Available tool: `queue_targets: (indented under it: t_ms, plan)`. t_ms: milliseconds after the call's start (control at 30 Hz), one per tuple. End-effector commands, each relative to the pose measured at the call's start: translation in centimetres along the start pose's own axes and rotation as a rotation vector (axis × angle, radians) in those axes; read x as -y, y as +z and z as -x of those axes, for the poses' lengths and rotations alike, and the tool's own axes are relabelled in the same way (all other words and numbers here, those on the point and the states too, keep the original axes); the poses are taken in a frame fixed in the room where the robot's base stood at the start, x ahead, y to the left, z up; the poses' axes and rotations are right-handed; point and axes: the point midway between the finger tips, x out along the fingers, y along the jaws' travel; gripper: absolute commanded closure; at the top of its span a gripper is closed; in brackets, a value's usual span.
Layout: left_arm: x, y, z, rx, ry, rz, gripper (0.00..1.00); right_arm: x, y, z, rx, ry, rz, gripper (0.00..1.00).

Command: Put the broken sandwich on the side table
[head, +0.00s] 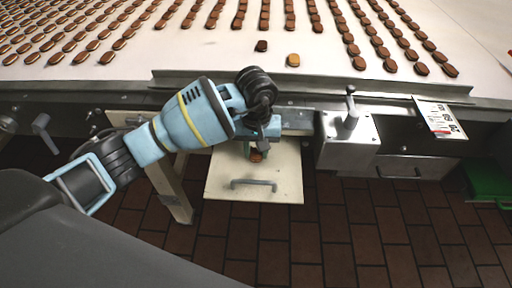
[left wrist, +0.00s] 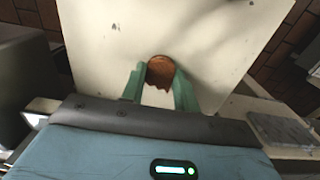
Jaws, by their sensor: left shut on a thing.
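The broken sandwich (left wrist: 160,70) is a brown biscuit with a jagged edge, held between the green fingertips of my left gripper (left wrist: 159,84) in the left wrist view. In the head view my left gripper (head: 258,150) is over the cream side table (head: 225,180), and a small brown bit of the sandwich (head: 257,157) shows under it. The side table also fills the upper part of the left wrist view (left wrist: 110,40). I cannot tell whether the sandwich touches its surface. My right gripper is not in view.
A white conveyor (head: 190,60) with rows of sandwiches runs behind a metal rail (head: 330,87). A dark piece (head: 261,46) and a lighter sandwich (head: 293,60) lie near its edge. A lever box (head: 347,128) stands right of the side table, and a green crate (head: 488,180) is far right.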

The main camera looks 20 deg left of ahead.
Motion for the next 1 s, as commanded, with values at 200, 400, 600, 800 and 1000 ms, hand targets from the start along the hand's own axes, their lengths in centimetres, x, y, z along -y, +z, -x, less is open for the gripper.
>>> queue_targets:
  t_ms: [200, 400, 600, 800, 1000]
  plan:
    - [0.0, 0.0, 0.0, 0.0, 0.0, 0.0, 0.9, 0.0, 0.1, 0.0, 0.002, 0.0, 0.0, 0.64]
    - [0.0, 0.0, -0.4, 0.001, 0.0, 0.001, 0.63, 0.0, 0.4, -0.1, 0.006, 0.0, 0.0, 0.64]
    - [0.0, 0.0, -0.3, 0.0, 0.0, 0.001, 0.48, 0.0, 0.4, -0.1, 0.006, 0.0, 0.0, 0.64]
    - [0.0, 0.0, -0.2, 0.0, 0.0, 0.001, 0.48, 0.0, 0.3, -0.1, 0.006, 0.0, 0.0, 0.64]
    - [0.0, -0.2, 1.5, -0.005, 0.002, 0.002, 0.48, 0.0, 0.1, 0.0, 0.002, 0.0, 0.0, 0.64]
